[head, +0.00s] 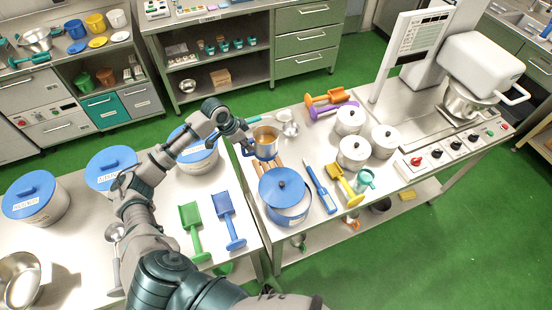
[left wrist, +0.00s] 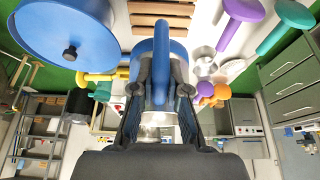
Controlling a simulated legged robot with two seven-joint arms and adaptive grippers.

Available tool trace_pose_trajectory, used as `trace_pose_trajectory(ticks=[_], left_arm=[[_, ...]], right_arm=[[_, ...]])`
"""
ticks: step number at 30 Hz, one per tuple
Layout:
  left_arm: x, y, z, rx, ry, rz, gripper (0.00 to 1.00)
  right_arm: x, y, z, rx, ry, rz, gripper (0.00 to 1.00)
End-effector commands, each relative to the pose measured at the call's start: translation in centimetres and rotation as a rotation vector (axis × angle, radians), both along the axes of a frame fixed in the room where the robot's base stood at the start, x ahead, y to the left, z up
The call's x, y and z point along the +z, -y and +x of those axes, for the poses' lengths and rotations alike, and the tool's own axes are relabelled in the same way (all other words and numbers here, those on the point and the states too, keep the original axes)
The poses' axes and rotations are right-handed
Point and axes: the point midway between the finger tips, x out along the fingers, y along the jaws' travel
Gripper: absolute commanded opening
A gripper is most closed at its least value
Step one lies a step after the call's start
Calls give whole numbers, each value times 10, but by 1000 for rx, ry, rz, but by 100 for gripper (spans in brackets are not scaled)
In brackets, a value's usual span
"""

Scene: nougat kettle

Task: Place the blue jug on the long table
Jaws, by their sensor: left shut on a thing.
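My left gripper (head: 248,138) is shut on the jug's handle, from the jug's left side. In the left wrist view the blue handle (left wrist: 161,62) stands between the fingers of my left gripper (left wrist: 160,100), with the jug's body behind it. My right gripper is not in view.
A blue-lidded pot (head: 284,195) stands close in front of the jug. Another table (head: 165,235) at left holds blue-lidded bins and scoops.

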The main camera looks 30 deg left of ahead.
Motion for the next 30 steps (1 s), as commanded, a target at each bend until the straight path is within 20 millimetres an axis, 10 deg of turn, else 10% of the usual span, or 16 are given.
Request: trace_pose_trajectory(ticks=[17,30], left_arm=[[-60,13,14,-1,8,8,0],[-118,6,13,-1,11,0,0]], right_arm=[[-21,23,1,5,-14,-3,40],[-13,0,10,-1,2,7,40]])
